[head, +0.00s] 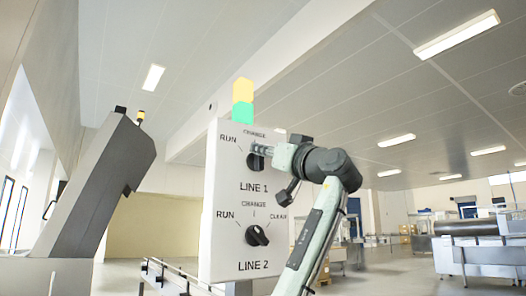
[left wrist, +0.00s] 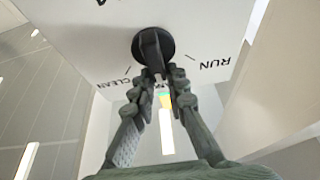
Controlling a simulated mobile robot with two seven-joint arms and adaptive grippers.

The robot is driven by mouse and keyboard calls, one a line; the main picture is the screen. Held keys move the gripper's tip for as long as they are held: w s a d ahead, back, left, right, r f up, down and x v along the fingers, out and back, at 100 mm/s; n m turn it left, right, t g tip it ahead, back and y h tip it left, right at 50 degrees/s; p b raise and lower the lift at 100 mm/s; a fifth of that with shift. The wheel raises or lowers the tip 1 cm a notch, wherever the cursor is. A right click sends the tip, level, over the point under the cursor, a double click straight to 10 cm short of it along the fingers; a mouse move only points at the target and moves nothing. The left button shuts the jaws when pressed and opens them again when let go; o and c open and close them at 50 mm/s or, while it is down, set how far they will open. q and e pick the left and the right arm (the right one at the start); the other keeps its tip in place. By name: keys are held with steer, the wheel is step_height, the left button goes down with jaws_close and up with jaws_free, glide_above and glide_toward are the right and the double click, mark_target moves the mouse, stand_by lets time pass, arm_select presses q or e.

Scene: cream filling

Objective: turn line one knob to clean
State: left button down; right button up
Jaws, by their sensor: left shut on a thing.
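The line one knob (head: 254,161) is a dark round knob on the white panel (head: 227,190), above the "LINE 1" label. "RUN" and "CHANGE" are readable around it; the gripper covers part of its right side. In the left wrist view the knob (left wrist: 153,45) shows a raised grip bar, roughly in line with the partly hidden "CHANGE" label, between "CLEAN" and "RUN". Its exact pointing end is hard to tell. My left gripper (head: 266,150) is at the knob, its fingers (left wrist: 158,75) shut on the bar. My right gripper is not in view.
The line two knob (head: 257,235) sits lower on the panel, close to my left arm. A yellow and green light (head: 242,101) tops the panel. A grey machine (head: 98,185) stands at left, a rail (head: 165,277) below, and steel equipment (head: 480,250) far right.

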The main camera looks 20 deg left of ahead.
arm_select(q)
steer(key=shift+w+f+m, duration=0.1)
steer(key=shift+f+m, duration=0.15)
steer(key=shift+m, duration=0.35)
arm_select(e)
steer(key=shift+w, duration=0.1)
arm_select(q)
steer(key=m+t+h, duration=0.1)
steer(key=m, duration=0.3)
steer(key=m+t+h, duration=0.1)
steer(key=m+h, duration=0.1)
steer(key=m, duration=0.2)
steer(key=w+m+t+h, duration=0.1)
steer(key=m+h, duration=0.1)
steer(key=m, duration=0.1)
steer(key=shift+d+f+m, duration=0.35)
steer(key=shift+f+m, duration=0.05)
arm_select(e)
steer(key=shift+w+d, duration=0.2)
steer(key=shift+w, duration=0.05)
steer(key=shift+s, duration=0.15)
